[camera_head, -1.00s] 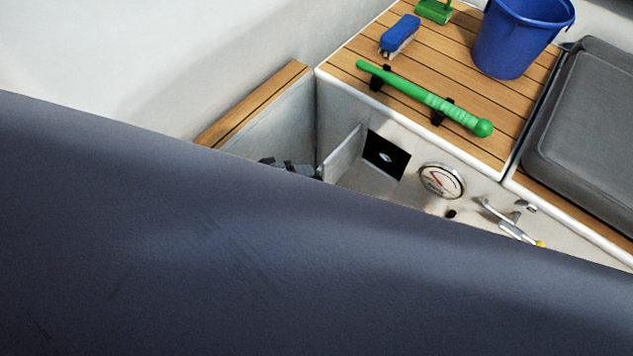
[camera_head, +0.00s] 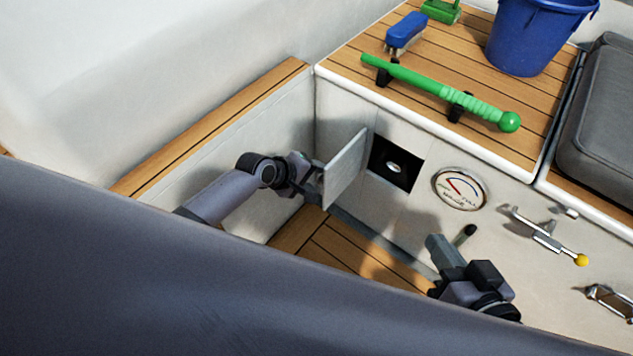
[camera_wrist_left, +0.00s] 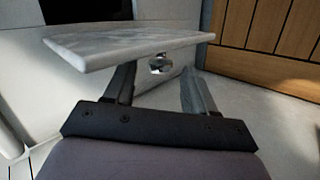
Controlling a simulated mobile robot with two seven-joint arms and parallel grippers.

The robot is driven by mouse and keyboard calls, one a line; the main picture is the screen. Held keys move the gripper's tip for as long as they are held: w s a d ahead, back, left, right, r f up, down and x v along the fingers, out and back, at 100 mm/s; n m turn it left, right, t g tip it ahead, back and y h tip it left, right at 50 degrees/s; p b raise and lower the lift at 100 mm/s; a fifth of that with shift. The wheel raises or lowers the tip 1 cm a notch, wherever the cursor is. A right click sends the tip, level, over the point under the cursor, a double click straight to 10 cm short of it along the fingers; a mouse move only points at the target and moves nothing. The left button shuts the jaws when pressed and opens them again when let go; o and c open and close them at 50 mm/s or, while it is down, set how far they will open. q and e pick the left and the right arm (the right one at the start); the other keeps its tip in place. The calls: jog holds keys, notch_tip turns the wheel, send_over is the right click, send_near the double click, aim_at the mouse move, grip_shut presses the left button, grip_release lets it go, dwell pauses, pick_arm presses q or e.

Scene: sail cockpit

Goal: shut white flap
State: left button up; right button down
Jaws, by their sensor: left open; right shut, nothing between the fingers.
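The white flap (camera_head: 346,168) stands swung open, sticking out from the white wall to the left of a square dark opening (camera_head: 408,176). My left gripper (camera_head: 318,184) is at the flap's outer edge, on its left side. In the left wrist view the flap (camera_wrist_left: 110,48) lies across the picture just beyond the open fingers (camera_wrist_left: 158,85). One fingertip looks close to it; I cannot tell if they touch. A small round metal piece (camera_wrist_left: 161,65) shows below the flap's edge. My right gripper (camera_head: 437,245) is shut and empty, low in front of the wall, right of the opening.
A round gauge (camera_head: 460,189) and a metal lever with a yellow knob (camera_head: 545,237) are on the wall right of the opening. A green bat-like tool (camera_head: 440,91), blue brush (camera_head: 406,34) and blue bucket (camera_head: 530,38) are on the teak top above. A dark surface hides the foreground.

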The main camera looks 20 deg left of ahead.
pick_arm(q)
jog(key=shift+w+d+f, duration=0.3)
jog(key=shift+w+f, duration=0.1)
jog(key=shift+f, duration=0.05)
grip_shut()
